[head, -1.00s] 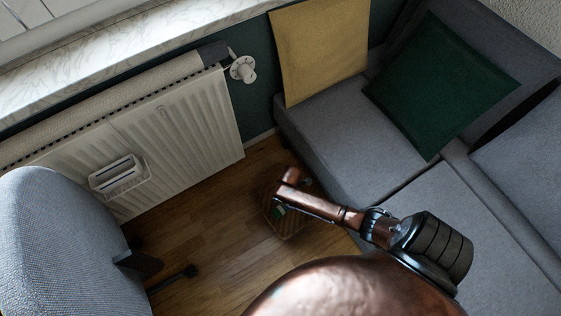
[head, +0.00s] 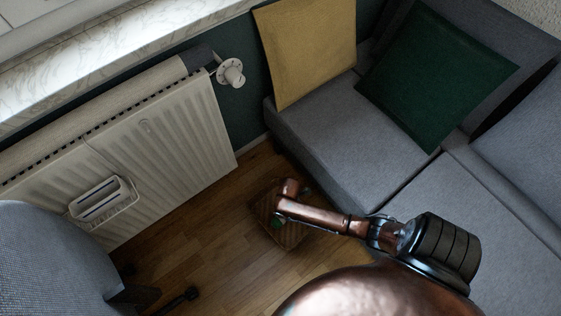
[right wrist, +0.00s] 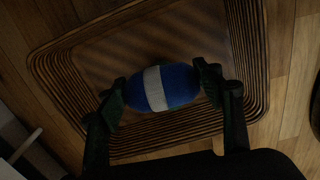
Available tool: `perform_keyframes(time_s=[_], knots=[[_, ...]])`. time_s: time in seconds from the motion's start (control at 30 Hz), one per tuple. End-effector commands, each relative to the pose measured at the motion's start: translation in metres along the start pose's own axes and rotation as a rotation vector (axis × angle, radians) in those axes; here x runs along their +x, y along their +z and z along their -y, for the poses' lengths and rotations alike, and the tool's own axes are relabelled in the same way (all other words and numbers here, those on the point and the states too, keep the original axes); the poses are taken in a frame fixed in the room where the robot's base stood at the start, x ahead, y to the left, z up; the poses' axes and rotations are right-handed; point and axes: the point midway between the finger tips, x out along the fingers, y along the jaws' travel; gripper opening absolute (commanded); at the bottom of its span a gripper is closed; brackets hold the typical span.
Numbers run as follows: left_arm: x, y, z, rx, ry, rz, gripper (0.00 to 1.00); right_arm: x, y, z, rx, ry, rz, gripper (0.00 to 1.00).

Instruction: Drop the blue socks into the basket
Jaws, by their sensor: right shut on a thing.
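The blue socks (right wrist: 163,88) are a rolled oval bundle with a white band around the middle. My right gripper (right wrist: 161,86) is shut on them, with one dark green finger at each end of the bundle. The basket (right wrist: 62,88) is a shallow, brown, ribbed tray-like thing with rounded corners. In the right wrist view the socks appear over its inside; how high above it I cannot tell. In the head view the basket (head: 262,206) is on the floor, partly covered by my right arm, and the socks cannot be made out. My left gripper is not in view.
A grey sofa (head: 330,135) with yellow (head: 308,50) and dark green (head: 435,80) cushions stands right of the basket. A white radiator (head: 165,145) is at the left wall. A grey chair (head: 45,255) is at the lower left.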

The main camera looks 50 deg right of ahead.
Motion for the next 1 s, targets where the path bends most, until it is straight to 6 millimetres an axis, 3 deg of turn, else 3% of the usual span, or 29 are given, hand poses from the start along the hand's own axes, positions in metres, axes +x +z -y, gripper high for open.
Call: perform_keyframes(time_s=[0.07,0.1,0.4,0.77,1.0], knots=[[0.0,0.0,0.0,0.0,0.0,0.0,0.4,-0.001,0.0,0.0,0.0,0.001,0.0,0.39],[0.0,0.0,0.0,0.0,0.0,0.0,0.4,-0.001,0.0,0.0,0.0,0.001,0.0,0.61],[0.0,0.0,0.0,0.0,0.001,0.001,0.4,0.0,0.0,0.0,0.0,0.0,0.0,0.81],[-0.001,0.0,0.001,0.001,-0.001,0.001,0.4,-0.006,0.0,-0.001,0.0,0.001,0.0,0.81],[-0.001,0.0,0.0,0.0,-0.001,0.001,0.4,-0.046,0.0,-0.001,-0.001,0.004,0.0,0.81]])
